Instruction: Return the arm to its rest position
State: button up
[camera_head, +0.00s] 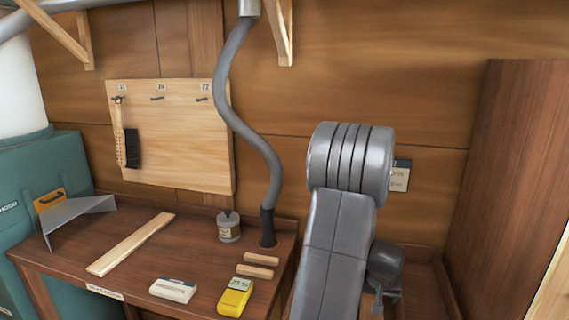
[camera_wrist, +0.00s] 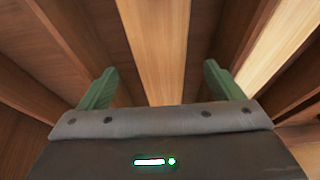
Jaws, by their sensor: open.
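My gripper (camera_wrist: 158,84) shows in the wrist view with its two green fingers wide apart. Nothing is between them. Beyond the fingers are wooden ribs and planking (camera_wrist: 150,40). In the head view my grey arm stands folded right of the middle, with its ribbed joint high and a grey link running down out of the frame. A dark part of it shows low on the right side. I cannot make out the gripper fingers in the head view.
A grey hose (camera_head: 262,150) hangs down to the bench (camera_head: 205,260), left of my arm. On the bench are a wooden strip (camera_head: 130,244), a can (camera_head: 229,229) and a yellow device (camera_head: 235,297). A brush (camera_head: 131,148) hangs on the pegboard (camera_head: 190,150). A wooden partition (camera_head: 510,190) stands right.

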aim_at(371, 302)
jog(key=shift+x, duration=1.95)
jog(key=shift+r, duration=0.1)
